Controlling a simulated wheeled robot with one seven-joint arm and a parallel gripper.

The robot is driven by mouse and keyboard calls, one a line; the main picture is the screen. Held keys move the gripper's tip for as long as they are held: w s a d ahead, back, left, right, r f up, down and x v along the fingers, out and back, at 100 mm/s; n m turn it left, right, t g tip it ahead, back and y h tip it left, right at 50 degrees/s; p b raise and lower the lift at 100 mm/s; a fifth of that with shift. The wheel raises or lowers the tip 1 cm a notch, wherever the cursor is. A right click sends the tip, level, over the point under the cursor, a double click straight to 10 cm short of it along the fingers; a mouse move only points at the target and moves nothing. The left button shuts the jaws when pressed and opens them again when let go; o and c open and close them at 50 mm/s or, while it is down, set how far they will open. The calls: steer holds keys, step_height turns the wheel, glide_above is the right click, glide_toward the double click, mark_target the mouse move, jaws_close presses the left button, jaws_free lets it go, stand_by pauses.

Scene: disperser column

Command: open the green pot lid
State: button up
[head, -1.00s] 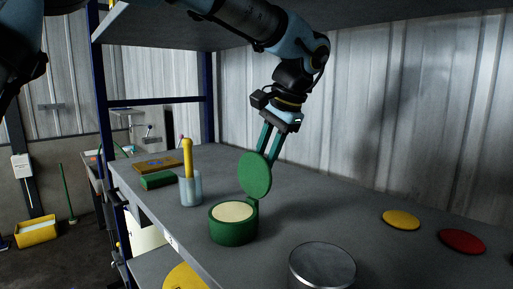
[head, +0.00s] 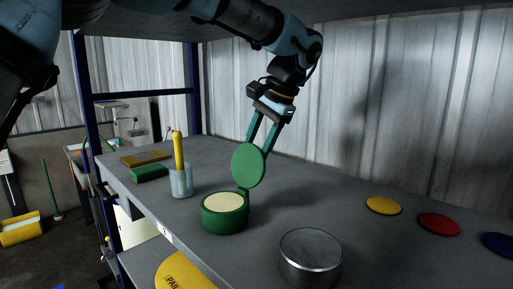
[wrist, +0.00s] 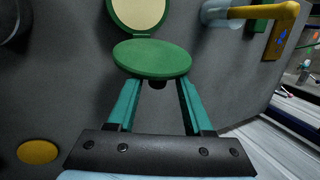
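The green pot (head: 224,222) stands on the grey shelf with pale cream contents showing inside. Its round green lid (head: 249,165) stands raised, roughly upright, on a hinge at the pot's back rim. My gripper (head: 257,140) is behind the lid, its two teal fingers apart. In the wrist view, the lid (wrist: 152,58) covers the area beyond my fingertips (wrist: 158,88). A small dark knob (wrist: 157,84) under the lid shows between the fingers with gaps at its sides. The fingertips are partly hidden by the lid. The pot (wrist: 138,12) is cut off at the top of that view.
A grey metal cylinder (head: 310,258) stands at the front. A clear cup (head: 181,184) with a yellow tool and a green block (head: 149,174) are at left. The shelf above my arm limits height.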

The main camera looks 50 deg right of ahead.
steer(key=shift+o, duration=0.2)
steer(key=b+v, duration=0.2)
steer(key=v, duration=0.5)
steer(key=shift+s+r, duration=0.1)
steer(key=shift+r, duration=0.05)
stand_by(0.6)
